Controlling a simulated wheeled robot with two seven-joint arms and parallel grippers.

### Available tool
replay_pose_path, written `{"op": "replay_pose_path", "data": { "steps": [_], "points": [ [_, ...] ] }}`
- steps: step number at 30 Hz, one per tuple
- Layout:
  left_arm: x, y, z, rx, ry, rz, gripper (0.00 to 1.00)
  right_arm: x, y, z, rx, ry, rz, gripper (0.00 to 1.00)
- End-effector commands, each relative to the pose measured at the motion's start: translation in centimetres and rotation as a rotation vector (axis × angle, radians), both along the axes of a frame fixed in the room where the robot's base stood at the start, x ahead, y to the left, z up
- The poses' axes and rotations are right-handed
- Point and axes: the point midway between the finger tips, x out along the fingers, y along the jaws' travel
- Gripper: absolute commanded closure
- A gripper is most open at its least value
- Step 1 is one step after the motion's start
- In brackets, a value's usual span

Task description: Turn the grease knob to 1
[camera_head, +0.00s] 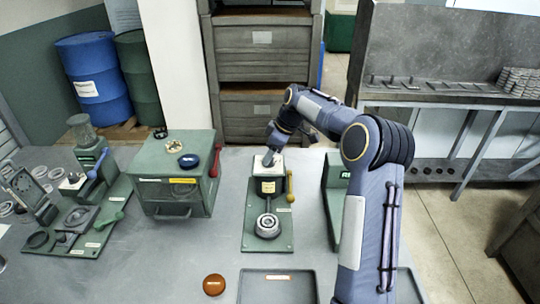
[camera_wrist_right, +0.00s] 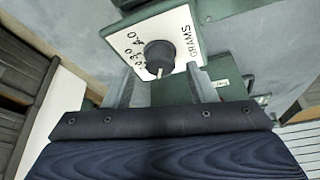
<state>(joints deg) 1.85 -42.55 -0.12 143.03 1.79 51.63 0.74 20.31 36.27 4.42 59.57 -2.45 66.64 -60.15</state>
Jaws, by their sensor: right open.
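The grease knob (camera_wrist_right: 160,56) is a dark round knob with a pale pointer mark on its lower edge in the right wrist view. It sits on a white dial plate (camera_wrist_right: 182,22) marked GRAMS, with numbers such as 3.0 and 4.0 on its left; the 1 is not readable. In the head view the plate (camera_head: 262,172) tops the green grease unit (camera_head: 270,187); the knob is hidden there by my gripper. My right gripper (camera_head: 269,157) is over the plate. In the wrist view its fingers (camera_wrist_right: 164,80) are apart on either side, just short of the knob.
A yellow-handled lever (camera_head: 290,186) is at the unit's right, and a metal bearing ring (camera_head: 267,225) lies in front on the green base. A green box (camera_head: 172,180) stands left, a green panel (camera_head: 334,195) right. A grey tray (camera_head: 278,288) lies at the front.

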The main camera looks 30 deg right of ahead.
Motion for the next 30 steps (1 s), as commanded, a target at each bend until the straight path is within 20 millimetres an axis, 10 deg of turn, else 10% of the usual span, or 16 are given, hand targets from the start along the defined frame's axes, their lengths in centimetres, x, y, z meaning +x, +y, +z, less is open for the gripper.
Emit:
{"op": "replay_pose_path", "data": {
  "steps": [12,30],
  "points": [
    [0.0,0.0,-0.8,0.0,0.0,0.0,0.64,-1.8,-1.5,5.6,0.0,-0.002,0.001,0.49],
    [0.0,0.0,-0.8,0.0,0.0,0.0,0.64,-1.9,-1.6,6.0,0.0,0.0,0.0,0.49]
  ]
}}
